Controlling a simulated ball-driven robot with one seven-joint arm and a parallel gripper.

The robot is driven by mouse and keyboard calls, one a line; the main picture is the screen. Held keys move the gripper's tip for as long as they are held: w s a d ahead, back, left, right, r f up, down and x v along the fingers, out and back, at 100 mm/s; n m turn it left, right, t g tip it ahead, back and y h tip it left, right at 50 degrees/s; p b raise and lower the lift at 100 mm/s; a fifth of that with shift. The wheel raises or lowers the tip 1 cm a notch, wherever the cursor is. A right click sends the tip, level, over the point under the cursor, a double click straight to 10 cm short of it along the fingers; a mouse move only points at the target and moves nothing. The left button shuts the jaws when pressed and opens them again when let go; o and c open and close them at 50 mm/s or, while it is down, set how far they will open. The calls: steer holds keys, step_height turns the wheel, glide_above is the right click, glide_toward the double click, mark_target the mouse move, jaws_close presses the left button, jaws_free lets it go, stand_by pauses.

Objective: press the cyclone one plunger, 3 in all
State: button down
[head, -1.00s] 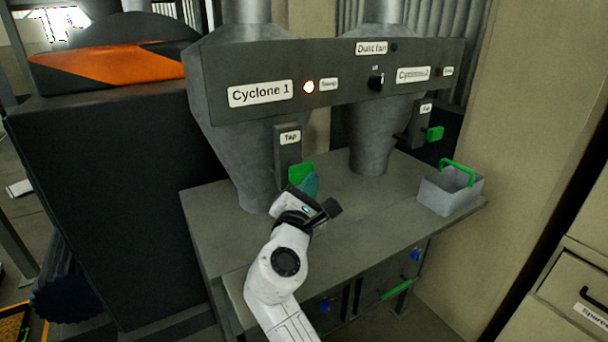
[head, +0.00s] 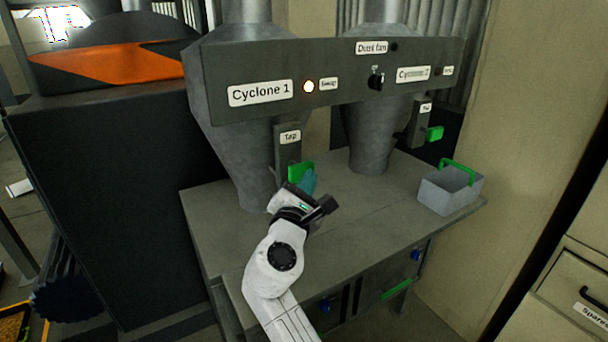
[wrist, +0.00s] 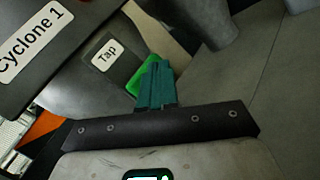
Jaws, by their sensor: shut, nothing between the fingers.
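The Cyclone 1 plunger is a green block (head: 300,170) on the dark housing labelled Tap (head: 288,150), below the Cyclone 1 sign (head: 260,92). In the wrist view the green block (wrist: 144,72) shows partly behind my fingers. My gripper (head: 309,181) has teal fingers that are shut together and empty. Its fingertips (wrist: 157,72) overlap the green block in both views. I cannot tell whether they touch it. The round lamp (head: 308,86) beside the Cyclone 1 sign is lit.
A second green block (head: 434,133) sits at the Cyclone 2 (head: 412,74) side. A grey bin with a green handle (head: 449,190) stands on the bench's right end. The dust fan knob (head: 376,81) is on the panel. The middle of the bench top (head: 350,226) is clear.

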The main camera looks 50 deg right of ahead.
steer(key=shift+w+d, duration=0.25)
steer(key=shift+w, duration=0.65)
stand_by(0.8)
steer(key=shift+s, duration=0.2)
steer(key=shift+s+a+p, duration=0.25)
steer(key=shift+s+p, duration=0.15)
steer(key=shift+s, duration=0.3)
steer(key=shift+s+a+p, duration=0.2)
steer(key=shift+s+p, duration=0.15)
steer(key=shift+s, duration=0.3)
steer(key=shift+s, duration=0.1)
steer(key=shift+s+a+p, duration=0.25)
steer(key=shift+s+p, duration=0.05)
steer(key=shift+s, duration=0.45)
steer(key=shift+s+a+p, duration=0.2)
steer(key=shift+s+p, duration=0.15)
steer(key=shift+s, duration=0.45)
steer(key=shift+s+a+p, duration=0.25)
steer(key=shift+s+p, duration=0.05)
steer(key=shift+s, duration=0.45)
stand_by(0.5)
